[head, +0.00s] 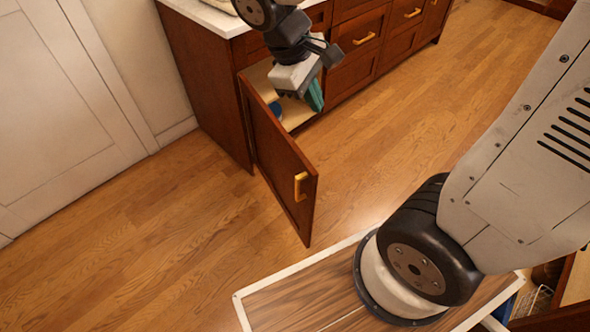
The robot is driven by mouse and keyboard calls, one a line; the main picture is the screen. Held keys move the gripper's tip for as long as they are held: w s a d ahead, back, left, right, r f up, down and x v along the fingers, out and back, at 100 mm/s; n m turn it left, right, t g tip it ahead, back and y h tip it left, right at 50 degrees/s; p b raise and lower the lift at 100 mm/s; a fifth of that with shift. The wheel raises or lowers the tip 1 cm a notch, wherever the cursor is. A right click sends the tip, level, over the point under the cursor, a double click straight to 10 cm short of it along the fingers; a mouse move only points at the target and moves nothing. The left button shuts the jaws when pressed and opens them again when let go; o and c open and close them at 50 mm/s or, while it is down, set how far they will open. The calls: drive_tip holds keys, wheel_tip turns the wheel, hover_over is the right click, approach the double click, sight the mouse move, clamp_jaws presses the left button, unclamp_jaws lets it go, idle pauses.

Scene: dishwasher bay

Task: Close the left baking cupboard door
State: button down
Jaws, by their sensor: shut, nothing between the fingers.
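The left baking cupboard door (280,160) is a dark reddish-brown panel with a yellow handle (301,187). It stands wide open, swung out from the left end of the cabinet (205,80) over the wooden floor. My gripper (290,95) is at the top, in front of the cupboard opening and to the right of the door. It is shut with nothing held, pointing downward, and looks apart from the handle. The gripper hides part of the cupboard's inside, where a light shelf, a blue item (275,109) and a teal item (315,94) show.
Closed drawers with yellow handles (363,38) continue to the right of the cupboard. A light worktop (215,18) lies above. A white panelled door (60,110) stands at the left. The wooden floor (150,230) around the open door is clear.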

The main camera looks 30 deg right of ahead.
drive_tip(key=w+a+f+n+t+h, duration=0.1)
drive_tip(key=w+a+f+n+h, duration=0.2)
drive_tip(key=f, duration=0.6)
drive_tip(key=w+a+f+n, duration=0.2)
drive_tip(key=a+f+n, duration=0.25)
drive_tip(key=f, duration=0.45)
drive_tip(key=w+a+f+n+t+h, duration=0.1)
drive_tip(key=w+a+f+n+h, duration=0.25)
drive_tip(key=f, duration=0.55)
drive_tip(key=d+f, duration=0.3)
drive_tip(key=d, duration=0.2)
drive_tip(key=d+f+n+y, duration=0.1)
drive_tip(key=d+f, duration=0.2)
drive_tip(key=d, duration=0.3)
drive_tip(key=shift+f, duration=0.25)
drive_tip(key=shift+w+y, duration=0.1)
drive_tip(key=shift+y, duration=0.15)
